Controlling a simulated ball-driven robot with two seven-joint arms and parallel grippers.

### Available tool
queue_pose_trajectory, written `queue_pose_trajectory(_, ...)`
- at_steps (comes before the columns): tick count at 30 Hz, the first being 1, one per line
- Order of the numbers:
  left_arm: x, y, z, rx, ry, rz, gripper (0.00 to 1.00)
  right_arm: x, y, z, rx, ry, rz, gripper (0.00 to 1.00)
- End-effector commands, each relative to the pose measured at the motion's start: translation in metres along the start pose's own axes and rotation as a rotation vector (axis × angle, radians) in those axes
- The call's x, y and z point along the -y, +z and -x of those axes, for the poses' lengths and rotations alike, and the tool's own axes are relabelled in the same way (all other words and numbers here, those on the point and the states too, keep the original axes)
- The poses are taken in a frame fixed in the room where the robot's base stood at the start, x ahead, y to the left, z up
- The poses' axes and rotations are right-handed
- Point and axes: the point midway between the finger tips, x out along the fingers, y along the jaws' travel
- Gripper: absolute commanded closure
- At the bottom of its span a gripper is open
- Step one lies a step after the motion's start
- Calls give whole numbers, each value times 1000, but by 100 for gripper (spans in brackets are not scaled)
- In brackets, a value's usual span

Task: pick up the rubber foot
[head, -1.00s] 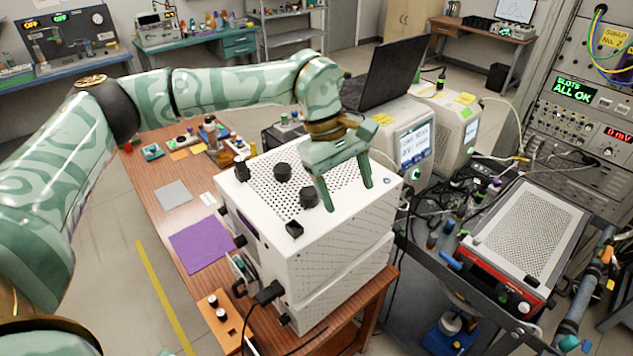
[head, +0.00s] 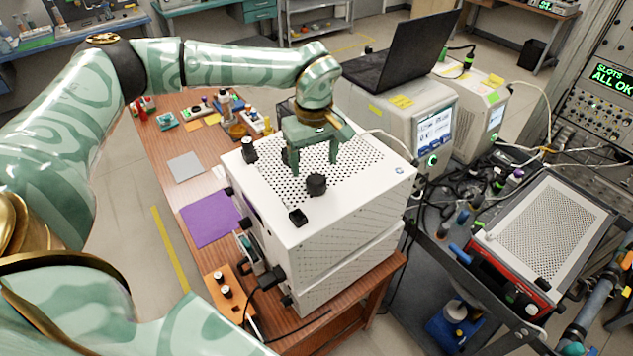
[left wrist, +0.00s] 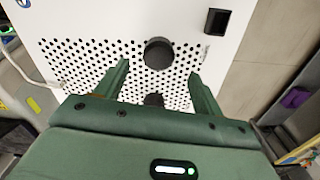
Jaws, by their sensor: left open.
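Several dark feet sit on the perforated top of a white box (head: 345,215). A round black rubber foot (head: 316,184) stands just in front of my left gripper (head: 314,166); it also shows beyond the fingertips in the left wrist view (left wrist: 158,53). Another round foot (head: 286,156) is partly hidden behind the gripper in the head view; its dark top (left wrist: 153,99) shows between the fingers in the wrist view. A square black foot (head: 297,216) is at the front edge. My left gripper is open and empty, pointing down over the box. My right gripper is out of view.
A dark knob-like piece (head: 249,150) stands at the box's left back corner. An open laptop (head: 405,60) rests on a white instrument (head: 400,105) behind. A purple mat (head: 210,218) and small bottles are on the wooden table. A red-fronted unit (head: 510,280) stands right.

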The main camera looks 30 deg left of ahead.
Motion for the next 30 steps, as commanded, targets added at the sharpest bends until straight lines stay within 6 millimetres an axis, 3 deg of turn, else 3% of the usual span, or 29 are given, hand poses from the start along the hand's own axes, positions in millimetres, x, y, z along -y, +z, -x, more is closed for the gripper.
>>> queue_pose_trajectory(9, -4, 1, -45, 1, -2, 0, 31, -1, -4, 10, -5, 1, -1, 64)
queue_pose_trajectory(17, -4, 1, -49, 1, -1, 0, 31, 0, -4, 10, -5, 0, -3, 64)
queue_pose_trajectory(22, -4, 1, -49, 1, -1, 0, 79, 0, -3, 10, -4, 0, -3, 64)
queue_pose_trajectory(30, -4, 1, -49, 1, -1, 0, 81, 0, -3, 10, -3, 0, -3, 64)
